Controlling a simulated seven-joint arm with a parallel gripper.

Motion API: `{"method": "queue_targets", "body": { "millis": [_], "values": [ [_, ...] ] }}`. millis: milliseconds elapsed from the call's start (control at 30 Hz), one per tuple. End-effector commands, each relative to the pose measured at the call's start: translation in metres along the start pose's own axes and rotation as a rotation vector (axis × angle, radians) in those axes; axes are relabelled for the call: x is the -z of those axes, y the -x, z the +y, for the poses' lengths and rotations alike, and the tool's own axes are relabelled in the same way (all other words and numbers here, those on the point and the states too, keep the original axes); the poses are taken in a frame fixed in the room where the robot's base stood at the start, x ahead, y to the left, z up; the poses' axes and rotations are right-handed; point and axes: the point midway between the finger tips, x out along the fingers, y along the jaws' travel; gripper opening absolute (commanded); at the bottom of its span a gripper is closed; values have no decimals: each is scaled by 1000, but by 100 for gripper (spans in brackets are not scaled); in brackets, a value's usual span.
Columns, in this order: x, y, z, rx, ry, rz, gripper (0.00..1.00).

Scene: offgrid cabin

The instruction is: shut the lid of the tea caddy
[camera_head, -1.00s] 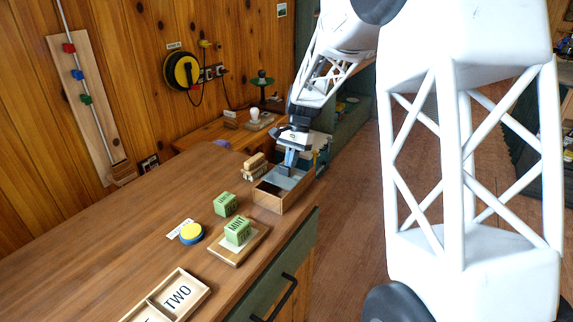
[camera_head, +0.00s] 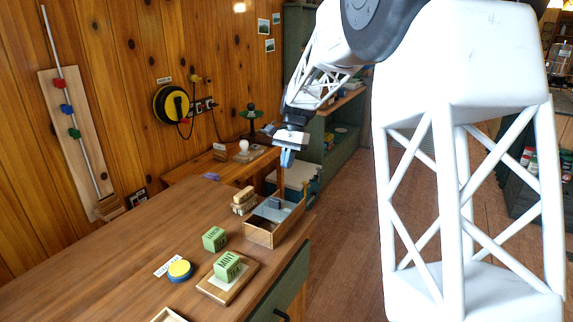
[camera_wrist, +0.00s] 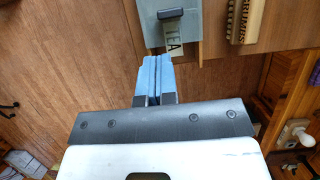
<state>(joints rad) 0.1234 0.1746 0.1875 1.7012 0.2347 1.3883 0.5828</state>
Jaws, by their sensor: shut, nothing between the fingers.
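The tea caddy (camera_head: 262,236) is a wooden box at the far right corner of the counter. Its grey lid panel (camera_head: 282,212) with a dark raised handle shows over the box; a darker area nearer the front looks like open interior, but how far the lid covers is hard to tell. In the wrist view the grey lid (camera_wrist: 150,35), its dark handle and a TEA label (camera_wrist: 175,42) show at the top. My gripper (camera_head: 287,163), with blue fingers, is shut and empty, above and behind the caddy. It also shows in the wrist view (camera_wrist: 156,62), apart from the handle.
A ribbed wooden block (camera_head: 243,202) stands close left of the caddy. Two green tins, one the MINT tin (camera_head: 228,267) on a wooden board (camera_head: 212,288), and a blue-yellow disc (camera_head: 180,270) are nearer.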

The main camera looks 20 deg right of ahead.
Motion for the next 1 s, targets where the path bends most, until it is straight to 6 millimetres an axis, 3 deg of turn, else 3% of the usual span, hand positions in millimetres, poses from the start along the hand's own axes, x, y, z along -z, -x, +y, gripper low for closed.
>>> {"method": "queue_targets", "body": {
  "millis": [267,600,1000],
  "values": [
    [8,2,-3,0,-1,0,0],
    [51,18,-22,-1,-1,0,0],
    [53,19,-23,-1,0,0,0]
  ]
}}
